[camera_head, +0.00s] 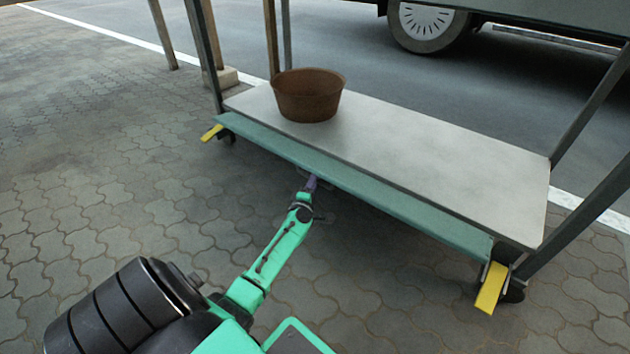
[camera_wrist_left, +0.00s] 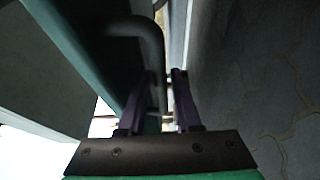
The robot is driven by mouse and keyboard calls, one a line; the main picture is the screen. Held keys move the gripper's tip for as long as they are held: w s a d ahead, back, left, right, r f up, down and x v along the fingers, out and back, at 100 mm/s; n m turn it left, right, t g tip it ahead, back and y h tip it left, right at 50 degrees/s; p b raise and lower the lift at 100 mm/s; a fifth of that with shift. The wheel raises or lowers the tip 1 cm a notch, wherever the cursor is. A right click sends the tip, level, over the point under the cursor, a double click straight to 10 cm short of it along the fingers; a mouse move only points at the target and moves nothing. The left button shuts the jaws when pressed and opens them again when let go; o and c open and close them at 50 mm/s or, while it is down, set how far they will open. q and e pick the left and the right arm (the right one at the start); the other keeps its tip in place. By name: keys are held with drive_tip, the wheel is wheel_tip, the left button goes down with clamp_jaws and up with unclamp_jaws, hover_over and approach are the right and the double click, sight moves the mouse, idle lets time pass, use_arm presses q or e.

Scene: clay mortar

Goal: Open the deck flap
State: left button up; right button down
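The deck flap (camera_head: 350,182) is a long green panel along the near edge of the cart's pale deck (camera_head: 430,160). It hangs sloping down from that edge in the head view. My left gripper (camera_head: 311,184) is at the flap's lower edge, left of its middle. In the left wrist view, a dark bent bar handle (camera_wrist_left: 152,45) runs down between the fingers of my left gripper (camera_wrist_left: 165,85). The fingers are apart, with a narrow gap beside the bar; contact is hard to tell. The flap (camera_wrist_left: 85,45) shows on the left. My right gripper is out of view.
A brown bowl (camera_head: 308,95) stands on the deck toward the back left. Yellow levers (camera_head: 491,287) and (camera_head: 212,132) sit at the flap's two ends. Metal posts rise at the cart's corners. The paving (camera_head: 100,170) in front and left is clear.

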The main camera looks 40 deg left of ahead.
use_arm(q)
clamp_jaws()
idle(1.2)
